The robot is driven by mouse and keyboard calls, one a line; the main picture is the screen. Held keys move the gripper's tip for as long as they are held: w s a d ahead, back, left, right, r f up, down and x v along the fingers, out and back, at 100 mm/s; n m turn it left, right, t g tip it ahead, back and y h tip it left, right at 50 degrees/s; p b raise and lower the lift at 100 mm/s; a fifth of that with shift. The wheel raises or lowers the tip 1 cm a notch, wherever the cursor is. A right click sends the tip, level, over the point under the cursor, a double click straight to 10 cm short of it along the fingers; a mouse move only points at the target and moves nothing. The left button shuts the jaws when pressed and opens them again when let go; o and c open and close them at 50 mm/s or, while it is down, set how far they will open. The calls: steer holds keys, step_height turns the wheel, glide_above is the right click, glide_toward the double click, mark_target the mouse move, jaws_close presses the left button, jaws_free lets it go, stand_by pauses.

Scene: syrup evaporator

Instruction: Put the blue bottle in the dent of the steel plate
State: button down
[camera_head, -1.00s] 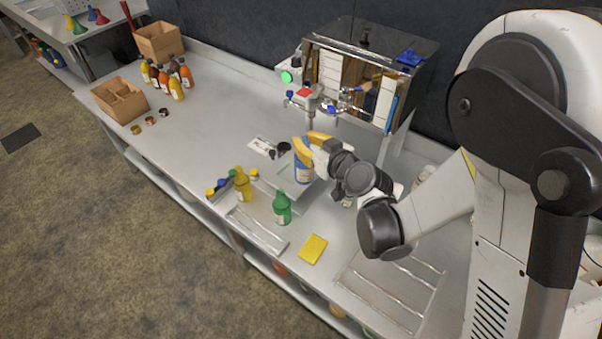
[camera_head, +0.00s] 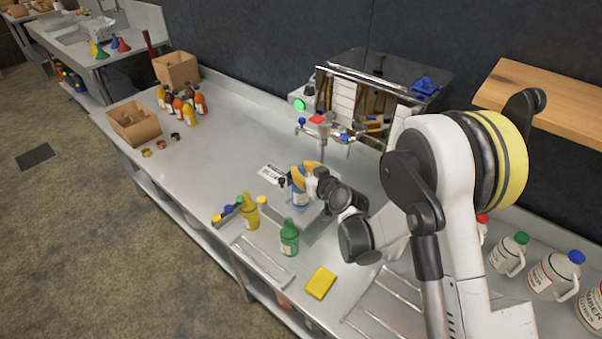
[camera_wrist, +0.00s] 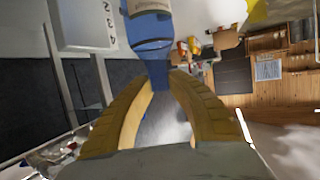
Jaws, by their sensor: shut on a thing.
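My gripper (camera_head: 304,177) has yellow fingers and is shut on the blue bottle (camera_head: 300,199), which has a pale label. The bottle looks roughly upright behind the green bottle, over or on a flat steel plate (camera_head: 317,224). I cannot tell whether its base touches the plate. The dent is not clearly visible. In the wrist view the blue bottle (camera_wrist: 150,32) is at the top, its narrow end between the fingers of my gripper (camera_wrist: 160,80).
A green bottle (camera_head: 289,240) and a yellow bottle (camera_head: 250,212) stand close in front. A yellow sponge-like block (camera_head: 320,283) lies to the right. The steel evaporator box (camera_head: 375,85) with taps is behind. The counter's left middle (camera_head: 225,150) is clear.

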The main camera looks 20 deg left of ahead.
steer(key=shift+f, duration=0.3)
steer(key=shift+f, duration=0.15)
steer(key=c, duration=1.4)
jaws_free()
steer(key=shift+o, duration=0.2)
